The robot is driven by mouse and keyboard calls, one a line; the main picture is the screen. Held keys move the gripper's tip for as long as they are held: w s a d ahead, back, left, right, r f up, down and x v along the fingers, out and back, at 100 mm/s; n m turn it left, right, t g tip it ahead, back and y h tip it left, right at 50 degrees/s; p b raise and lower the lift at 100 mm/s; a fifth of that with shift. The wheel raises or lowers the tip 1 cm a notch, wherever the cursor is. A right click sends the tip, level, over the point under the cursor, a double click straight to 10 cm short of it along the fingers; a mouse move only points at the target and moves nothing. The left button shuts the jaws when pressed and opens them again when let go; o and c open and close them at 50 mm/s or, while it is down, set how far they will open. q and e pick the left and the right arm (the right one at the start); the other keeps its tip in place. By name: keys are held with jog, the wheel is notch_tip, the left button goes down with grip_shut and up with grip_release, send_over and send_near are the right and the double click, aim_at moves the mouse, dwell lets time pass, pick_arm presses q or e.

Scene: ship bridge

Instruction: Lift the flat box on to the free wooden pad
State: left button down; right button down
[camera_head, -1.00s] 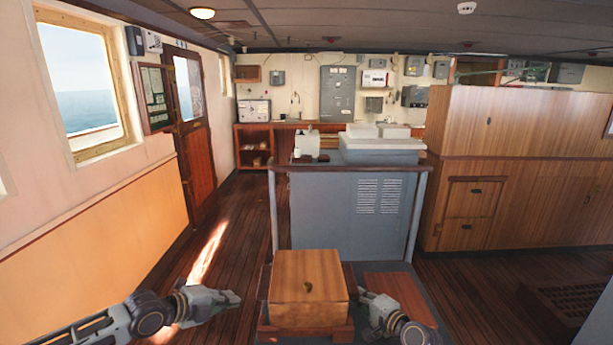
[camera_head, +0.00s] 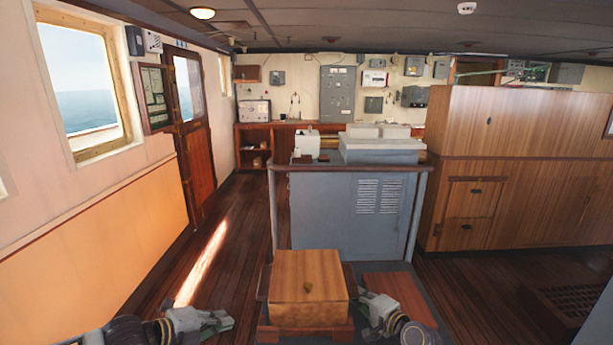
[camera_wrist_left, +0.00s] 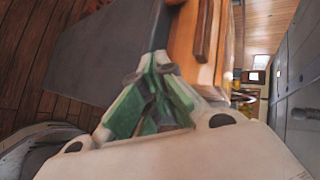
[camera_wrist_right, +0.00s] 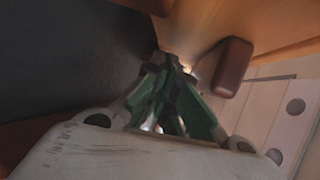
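The flat wooden box (camera_head: 308,280) sits on a reddish wooden support (camera_head: 270,333) at the front centre. The free wooden pad (camera_head: 402,290) lies to its right, partly covered by my right arm. My left gripper (camera_head: 229,320) is left of the box and apart from it. In the left wrist view its green fingers (camera_wrist_left: 153,65) meet with nothing between them. My right gripper (camera_head: 364,297) is close to the box's right side; I cannot tell whether it touches. Its fingers (camera_wrist_right: 167,62) also meet, empty, in the right wrist view.
A grey console (camera_head: 345,215) with a wooden rail stands just behind the box. A wooden cabinet (camera_head: 530,165) fills the right side. Dark plank floor lies open to the left, up to the wall with the door (camera_head: 198,165).

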dwell(0.3)
jog(key=shift+f, duration=0.2)
dwell(0.6)
jog(key=shift+s+d, duration=0.1)
jog(key=shift+w+d+v, duration=0.1)
jog(key=shift+d+v, duration=0.05)
jog(key=shift+v, duration=1.3)
jog(key=shift+w+d+v, duration=0.1)
jog(key=shift+d+v, duration=0.05)
jog(key=shift+v, duration=1.35)
jog(key=shift+w+d+v, duration=0.1)
jog(key=shift+v, duration=1.35)
jog(key=shift+s, duration=0.1)
jog(key=shift+s, duration=4)
